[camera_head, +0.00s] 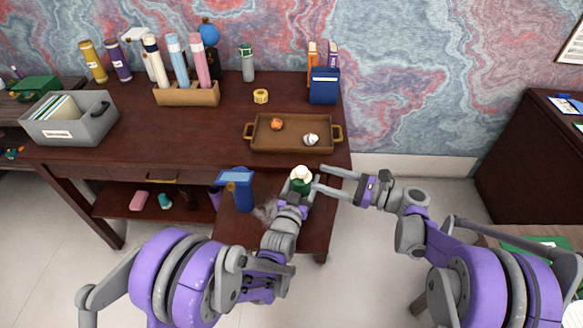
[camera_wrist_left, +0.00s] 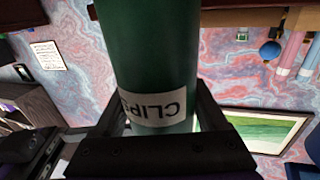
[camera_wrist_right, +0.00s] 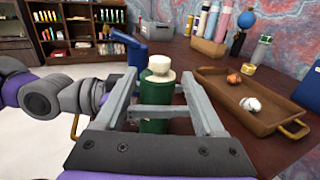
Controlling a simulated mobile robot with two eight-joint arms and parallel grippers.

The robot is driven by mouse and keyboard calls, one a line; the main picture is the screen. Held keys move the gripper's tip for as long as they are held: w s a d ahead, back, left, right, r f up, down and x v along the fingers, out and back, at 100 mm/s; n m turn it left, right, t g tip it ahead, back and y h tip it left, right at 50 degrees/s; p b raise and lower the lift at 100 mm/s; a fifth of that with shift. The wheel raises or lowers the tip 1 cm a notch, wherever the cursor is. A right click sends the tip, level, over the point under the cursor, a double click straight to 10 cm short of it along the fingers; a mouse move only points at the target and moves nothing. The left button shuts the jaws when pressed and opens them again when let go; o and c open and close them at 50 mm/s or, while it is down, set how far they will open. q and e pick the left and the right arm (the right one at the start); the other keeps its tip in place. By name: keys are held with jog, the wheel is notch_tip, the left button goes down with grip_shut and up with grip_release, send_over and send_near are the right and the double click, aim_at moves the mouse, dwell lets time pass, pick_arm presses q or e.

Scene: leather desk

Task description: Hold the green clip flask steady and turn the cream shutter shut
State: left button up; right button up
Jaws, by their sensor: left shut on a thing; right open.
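The green clip flask (camera_head: 302,186) is upright in front of the desk's right part, with the cream shutter (camera_head: 301,172) on top. My left gripper (camera_head: 296,192) is shut on the flask; in the left wrist view the flask (camera_wrist_left: 150,60) with its "CLIP" label is between the fingers. My right gripper (camera_head: 319,178) is open, just right of the flask, its fingers pointing at it. In the right wrist view the cream shutter (camera_wrist_right: 160,67) and green body (camera_wrist_right: 153,122) show between the two open fingers. I cannot tell if they touch.
A brown tray (camera_head: 262,145) with an orange and a white item lies on the desk (camera_head: 190,130) behind the flask. A blue object (camera_head: 243,192) stands left of my left gripper. A grey file box (camera_head: 70,125), bottle rack (camera_head: 187,97) and blue box (camera_head: 323,88) stand farther back.

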aim_at(301, 172)
jog(key=x, duration=1)
grip_shut()
